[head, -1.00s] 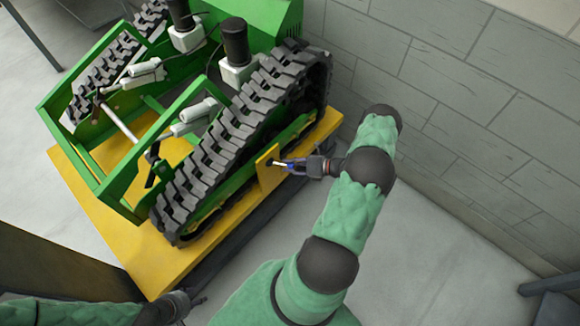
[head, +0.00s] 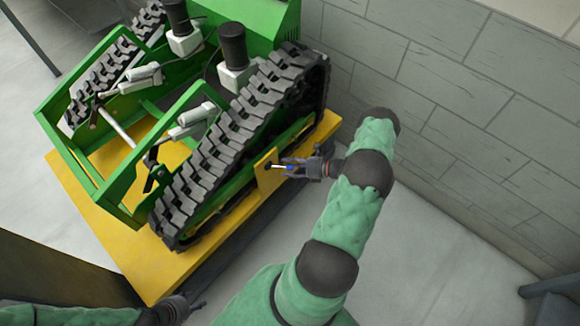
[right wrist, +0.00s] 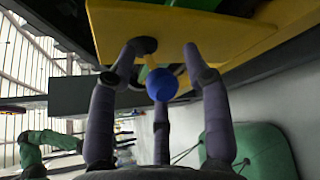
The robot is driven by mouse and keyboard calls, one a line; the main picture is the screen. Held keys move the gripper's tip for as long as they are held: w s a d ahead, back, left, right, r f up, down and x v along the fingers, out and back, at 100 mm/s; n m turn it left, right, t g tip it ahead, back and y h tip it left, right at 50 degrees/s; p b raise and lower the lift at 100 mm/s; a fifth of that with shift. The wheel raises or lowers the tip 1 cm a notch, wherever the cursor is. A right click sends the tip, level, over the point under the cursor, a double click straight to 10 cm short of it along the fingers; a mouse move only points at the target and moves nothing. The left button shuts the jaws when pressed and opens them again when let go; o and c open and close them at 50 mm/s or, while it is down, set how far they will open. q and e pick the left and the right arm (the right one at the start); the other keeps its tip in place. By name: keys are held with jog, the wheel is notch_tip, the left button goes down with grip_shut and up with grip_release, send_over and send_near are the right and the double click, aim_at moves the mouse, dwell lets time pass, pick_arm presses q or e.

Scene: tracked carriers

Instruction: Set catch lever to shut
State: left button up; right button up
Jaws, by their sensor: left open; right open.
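The catch lever (head: 277,166) is a short pale stem with a blue ball knob, on a yellow plate (head: 266,176) at the side of the yellow carrier platform. In the right wrist view the blue knob (right wrist: 162,85) hangs in front of the plate on its yellowish stem. My right gripper (head: 284,167) is open, with its fingers spread around the knob; it also shows in the right wrist view (right wrist: 169,60). I cannot tell whether a finger touches the knob. The stem's base is partly hidden by a fingertip. My left gripper (head: 190,303) is open and empty at the bottom left.
A green tracked machine (head: 215,165) stands on the yellow platform (head: 120,240), its black track close above the plate. A grey block wall (head: 450,90) runs along the right. Open floor (head: 420,265) lies at the lower right. A dark panel (head: 60,270) stands at the lower left.

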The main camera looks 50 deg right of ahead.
jog(key=v, duration=1.2)
dwell(0.4)
